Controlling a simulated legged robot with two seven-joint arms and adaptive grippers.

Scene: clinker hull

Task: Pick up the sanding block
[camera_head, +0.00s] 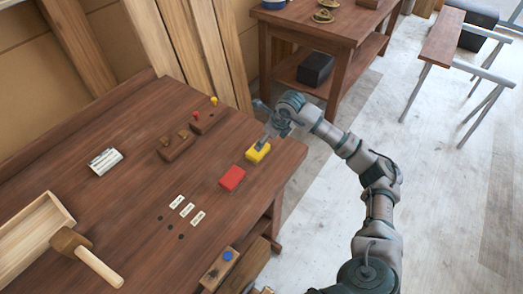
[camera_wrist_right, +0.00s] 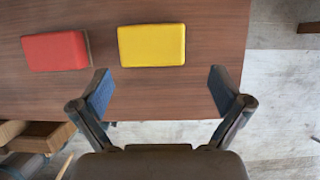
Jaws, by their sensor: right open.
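Two block-shaped things lie side by side near the right edge of the workbench (camera_head: 135,200): a yellow block (camera_head: 258,152) and a red block (camera_head: 232,178). I cannot tell from the pictures which one is the sanding block. My right gripper (camera_head: 264,128) is at the yellow block, partly in front of it in the head view. In the right wrist view the gripper (camera_wrist_right: 161,88) is open and empty. The yellow block (camera_wrist_right: 152,45) lies beyond its fingertips, apart from them, and the red block (camera_wrist_right: 55,51) lies farther left. My left gripper is not in view.
A mallet (camera_head: 72,243), an open wooden box (camera_head: 35,228), a wooden block plane (camera_head: 176,145) and small labels (camera_head: 187,210) lie on the bench. An open drawer (camera_head: 220,268) juts from its front. A second table (camera_head: 310,25) stands behind.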

